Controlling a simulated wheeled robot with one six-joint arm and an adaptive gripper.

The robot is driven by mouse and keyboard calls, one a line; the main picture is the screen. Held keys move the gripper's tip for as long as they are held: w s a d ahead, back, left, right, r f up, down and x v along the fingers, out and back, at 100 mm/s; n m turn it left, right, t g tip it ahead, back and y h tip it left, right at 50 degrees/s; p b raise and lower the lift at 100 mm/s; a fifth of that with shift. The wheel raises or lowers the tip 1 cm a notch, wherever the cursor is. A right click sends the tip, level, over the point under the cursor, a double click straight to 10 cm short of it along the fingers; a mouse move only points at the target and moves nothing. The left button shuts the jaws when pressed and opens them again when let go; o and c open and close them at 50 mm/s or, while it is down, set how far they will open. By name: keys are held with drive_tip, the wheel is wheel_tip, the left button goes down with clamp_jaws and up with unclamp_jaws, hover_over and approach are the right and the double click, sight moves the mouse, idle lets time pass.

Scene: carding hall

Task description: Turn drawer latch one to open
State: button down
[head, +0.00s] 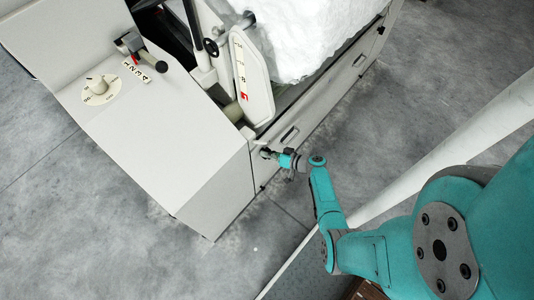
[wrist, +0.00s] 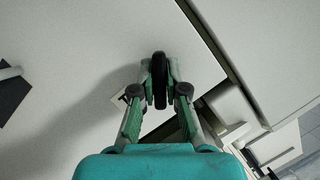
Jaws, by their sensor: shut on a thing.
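My gripper (wrist: 160,84) points at a pale machine panel (wrist: 90,50), and its two green fingers are shut on a black rounded latch knob (wrist: 160,68), seen edge-on and upright in the picture. In the head view my gripper (head: 270,154) is at the near end of the machine's long drawer side, just below a recessed handle (head: 289,135). The latch itself is mostly hidden there by the fingers. I cannot read a number on it, nor tell whether it stands at open. A similar small dark latch (head: 381,30) shows at the far end of that side.
A second recessed handle (head: 359,60) lies farther along the side. Grey floor (head: 300,190) is open beside the machine.

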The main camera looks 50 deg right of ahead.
drive_tip(key=shift+m, duration=0.3)
drive_tip(key=m+y, duration=0.2)
drive_tip(key=shift+d+m+t, duration=0.1)
drive_tip(key=shift+m+t, duration=0.3)
drive_tip(key=m, duration=0.2)
drive_tip(key=m+t+y, duration=0.1)
drive_tip(key=m, duration=0.1)
drive_tip(key=shift+m+t, duration=0.3)
drive_tip(key=shift+m, duration=0.1)
idle(0.5)
drive_tip(key=c, duration=1.2)
unclamp_jaws()
drive_tip(key=v, duration=0.7)
drive_tip(key=shift+s+f, duration=0.2)
drive_tip(key=shift+s, duration=0.05)
